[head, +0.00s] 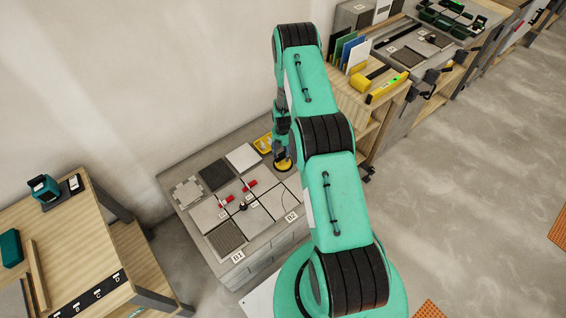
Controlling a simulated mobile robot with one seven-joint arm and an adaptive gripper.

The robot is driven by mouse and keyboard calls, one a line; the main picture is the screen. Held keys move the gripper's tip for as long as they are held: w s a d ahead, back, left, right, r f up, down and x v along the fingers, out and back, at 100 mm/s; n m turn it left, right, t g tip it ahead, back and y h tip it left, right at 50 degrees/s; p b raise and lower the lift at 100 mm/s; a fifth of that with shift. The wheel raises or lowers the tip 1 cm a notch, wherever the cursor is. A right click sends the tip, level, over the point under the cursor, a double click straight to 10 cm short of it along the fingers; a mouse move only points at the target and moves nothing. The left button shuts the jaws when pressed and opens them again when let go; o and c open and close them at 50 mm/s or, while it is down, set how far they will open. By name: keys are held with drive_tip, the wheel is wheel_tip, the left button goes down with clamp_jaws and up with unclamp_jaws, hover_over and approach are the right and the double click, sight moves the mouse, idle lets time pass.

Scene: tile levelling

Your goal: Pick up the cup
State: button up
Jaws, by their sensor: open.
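A small round yellow and black piece, which looks like a suction cup (283,165), is at the back right of the tiled work surface (237,257). My gripper (282,155) points down directly above it, with its fingers small and dark in the head view. The gripper is open. I cannot tell whether the fingers touch the cup or stand around its handle. My own arm covers part of the right side of the surface.
Grey tiles with red clips (250,184) and a small black piece (243,206) lie on the surface. A yellow tray (263,144) is at its back edge, close to my gripper. Wooden benches stand left (75,230) and right (345,97); a wall is behind.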

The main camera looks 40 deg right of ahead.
idle(0.3)
clamp_jaws()
drive_tip(key=shift+r, duration=0.15)
drive_tip(key=shift+w+r+p, duration=0.1)
drive_tip(key=shift+r+p, duration=0.2)
drive_tip(key=shift+r, duration=0.75)
drive_tip(key=shift+s+a+r, duration=0.25)
drive_tip(key=shift+s+r, duration=0.3)
drive_tip(key=shift+r, duration=0.15)
drive_tip(key=s+a+p, duration=0.1)
drive_tip(key=s+a, duration=0.2)
drive_tip(key=s, duration=0.3)
drive_tip(key=s+a+r+p, duration=0.1)
drive_tip(key=s+a, duration=0.2)
drive_tip(key=s, duration=0.4)
drive_tip(key=shift+s+a+r, duration=0.15)
drive_tip(key=shift+a, duration=0.25)
